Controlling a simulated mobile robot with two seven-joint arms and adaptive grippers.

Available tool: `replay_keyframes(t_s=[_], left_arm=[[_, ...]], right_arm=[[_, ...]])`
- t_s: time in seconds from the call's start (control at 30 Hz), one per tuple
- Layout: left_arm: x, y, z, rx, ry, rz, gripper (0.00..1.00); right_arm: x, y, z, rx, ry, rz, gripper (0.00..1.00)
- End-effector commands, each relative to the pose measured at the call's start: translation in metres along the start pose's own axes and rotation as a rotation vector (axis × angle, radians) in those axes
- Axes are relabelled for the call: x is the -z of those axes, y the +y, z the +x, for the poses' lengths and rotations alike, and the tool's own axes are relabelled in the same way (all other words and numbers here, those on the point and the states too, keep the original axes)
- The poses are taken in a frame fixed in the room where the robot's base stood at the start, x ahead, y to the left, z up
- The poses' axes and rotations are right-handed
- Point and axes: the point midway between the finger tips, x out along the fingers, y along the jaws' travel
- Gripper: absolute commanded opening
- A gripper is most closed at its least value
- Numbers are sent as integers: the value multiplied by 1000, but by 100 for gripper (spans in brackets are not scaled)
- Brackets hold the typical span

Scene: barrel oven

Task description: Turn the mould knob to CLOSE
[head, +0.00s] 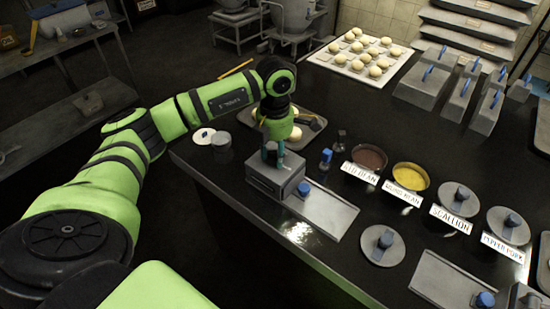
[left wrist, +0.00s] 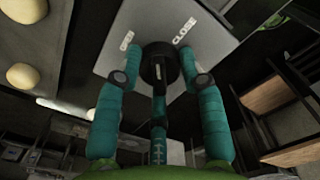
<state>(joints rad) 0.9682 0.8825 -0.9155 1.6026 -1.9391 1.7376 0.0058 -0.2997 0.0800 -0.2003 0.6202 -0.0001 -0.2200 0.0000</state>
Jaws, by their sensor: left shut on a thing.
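The mould is a grey metal box (head: 275,182) near the left front of the black counter. Its knob (left wrist: 158,62) is round and black in the left wrist view, on a pale grey face. The word CLOSE (left wrist: 184,31) is at the knob's upper right, and a smaller label (left wrist: 127,41), apparently OPEN, is at its upper left. I cannot tell exactly where the knob points. My left gripper (head: 272,158) comes down onto the box from above. Its teal fingers (left wrist: 160,82) are shut around the knob. My right gripper is out of view.
A flat metal plate (head: 328,212) with a blue knob (head: 303,188) adjoins the box. Behind the arm is a tray (head: 309,123). To the right stand filling bowls (head: 411,177), name cards and lidded pots. A dough tray (head: 347,62) lies farther back.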

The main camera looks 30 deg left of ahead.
Motion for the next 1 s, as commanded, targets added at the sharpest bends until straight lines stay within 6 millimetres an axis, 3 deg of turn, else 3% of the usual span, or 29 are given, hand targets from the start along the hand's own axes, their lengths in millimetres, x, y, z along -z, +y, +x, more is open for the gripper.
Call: replay_keyframes(t_s=[0.03,0.4,0.7,1.0], left_arm=[[0,1,4,-2,1,43,7],[0,0,4,0,2,384,7],[0,0,2,0,1,593,7],[0,0,1,1,3,695,7]], right_arm=[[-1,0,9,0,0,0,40],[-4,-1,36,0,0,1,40],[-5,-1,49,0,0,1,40],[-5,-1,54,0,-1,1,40]])
